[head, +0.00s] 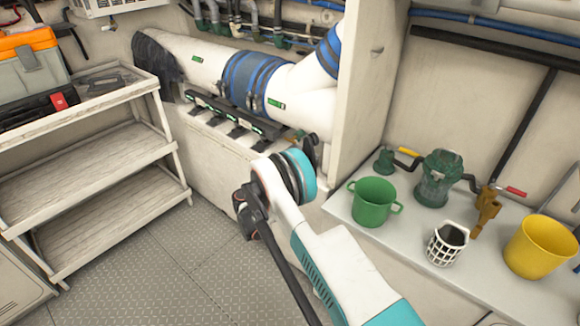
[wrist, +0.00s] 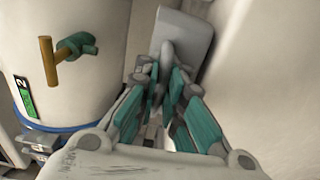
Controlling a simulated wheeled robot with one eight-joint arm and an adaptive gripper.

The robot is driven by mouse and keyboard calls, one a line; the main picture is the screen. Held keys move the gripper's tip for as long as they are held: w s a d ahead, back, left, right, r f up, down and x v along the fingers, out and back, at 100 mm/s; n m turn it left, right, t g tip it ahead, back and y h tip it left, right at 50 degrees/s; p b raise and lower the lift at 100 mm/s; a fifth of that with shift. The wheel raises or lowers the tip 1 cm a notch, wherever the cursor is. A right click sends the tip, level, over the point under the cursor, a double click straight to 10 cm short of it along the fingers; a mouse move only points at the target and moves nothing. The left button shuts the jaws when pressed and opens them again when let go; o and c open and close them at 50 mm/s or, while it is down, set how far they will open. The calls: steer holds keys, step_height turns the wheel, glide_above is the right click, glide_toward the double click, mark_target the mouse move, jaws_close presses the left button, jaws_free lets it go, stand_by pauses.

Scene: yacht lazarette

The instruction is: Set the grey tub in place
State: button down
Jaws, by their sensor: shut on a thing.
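My gripper (wrist: 165,82) shows in the wrist view, its teal-and-grey fingers close together. At the fingertips is a pale grey, round-cornered thing (wrist: 190,42), which looks like the grey tub seen from close by. The fingers are shut on it, and they hide its near part. In the head view my arm reaches to the edge of the white upright panel, and its wrist hides most of the gripper. I cannot make out the tub there.
A white counter (head: 395,262) at right bears a green tub (head: 374,203), a white basket (head: 446,246), a yellow tub (head: 541,247) and a green strainer (head: 438,180). A white upright panel (head: 362,75) stands behind my wrist. Shelves (head: 100,185) stand at left; the floor between is clear.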

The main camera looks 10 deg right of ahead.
steer(key=shift+f, duration=0.25)
steer(key=c, duration=1.6)
jaws_free()
steer(key=v, duration=1.2)
steer(key=shift+d+r, duration=0.1)
